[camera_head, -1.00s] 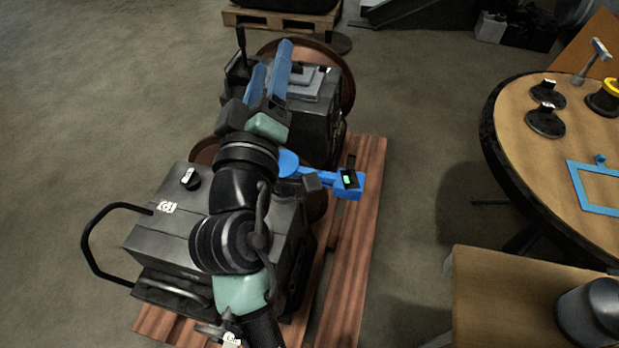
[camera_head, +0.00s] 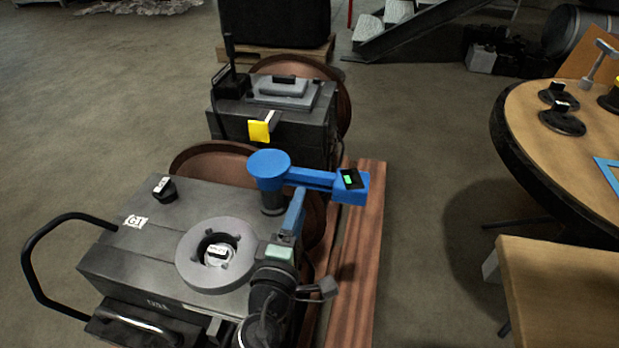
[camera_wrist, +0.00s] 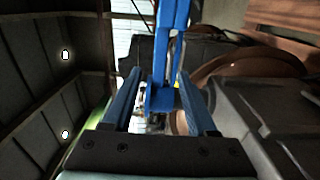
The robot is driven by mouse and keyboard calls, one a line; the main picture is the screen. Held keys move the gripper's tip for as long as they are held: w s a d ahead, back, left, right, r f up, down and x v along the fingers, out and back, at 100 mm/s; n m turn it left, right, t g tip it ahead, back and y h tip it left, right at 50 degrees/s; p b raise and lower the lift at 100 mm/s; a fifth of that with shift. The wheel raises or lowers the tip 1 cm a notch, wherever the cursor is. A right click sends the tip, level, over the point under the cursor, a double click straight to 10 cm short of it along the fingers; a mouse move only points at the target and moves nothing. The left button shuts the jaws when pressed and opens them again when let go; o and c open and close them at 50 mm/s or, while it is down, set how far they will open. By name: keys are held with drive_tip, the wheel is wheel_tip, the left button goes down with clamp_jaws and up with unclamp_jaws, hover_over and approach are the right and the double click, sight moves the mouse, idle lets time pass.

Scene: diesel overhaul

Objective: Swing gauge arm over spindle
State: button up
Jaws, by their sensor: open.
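The blue gauge arm (camera_head: 312,178) has a round hub (camera_head: 269,166) on a dark post at the right edge of the near grey housing. It points right, and its end block (camera_head: 350,187) carries a small display with a green light. A grey ring (camera_head: 200,268) with a pale labelled centre (camera_head: 217,254), likely the spindle, lies on the housing left of my gripper, clear of the gauge arm. My gripper (camera_head: 296,208) is open just in front of the gauge arm. In the wrist view, blue parts of the gauge arm (camera_wrist: 160,98) show between and beyond the fingers; contact cannot be told.
The near housing (camera_head: 130,248) has a black knob (camera_head: 165,189) and a side handle. A second machine (camera_head: 285,130) with a yellow tag (camera_head: 259,131) stands behind. A wooden pallet (camera_head: 355,265) lies below. A round table (camera_head: 530,130) is at right, with open floor between.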

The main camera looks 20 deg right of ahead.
sight(308, 180)
drive_tip(key=b+x, duration=0.1)
drive_tip(key=x, duration=0.8)
drive_tip(key=shift+w+d, duration=0.1)
drive_tip(key=shift+w, duration=0.05)
clamp_jaws()
idle(1.1)
